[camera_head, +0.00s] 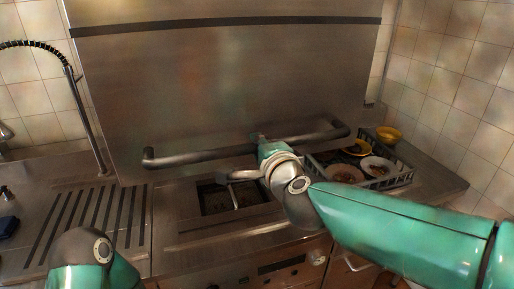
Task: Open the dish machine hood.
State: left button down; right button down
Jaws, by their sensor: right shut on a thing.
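The dish machine hood (220,85) is a large steel panel filling the middle of the view, with a dark strip across its top. Its lower edge appears low, close to the counter; the exact gap is hard to tell. A long tubular handle (190,158) runs across its lower front. My right gripper (260,143) is at the middle of this handle and shut on it; the wrist partly hides the fingers. My left arm shows only as a teal joint at the lower left, and its gripper is not in view.
A dark square opening (215,200) lies below the handle. A ribbed drainboard (95,220) and a spray hose (85,110) are at left. Tiled walls flank the hood.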

jog(key=c, duration=1)
grip_release()
jog(key=shift+s, duration=0.1)
jog(key=v, duration=1.2)
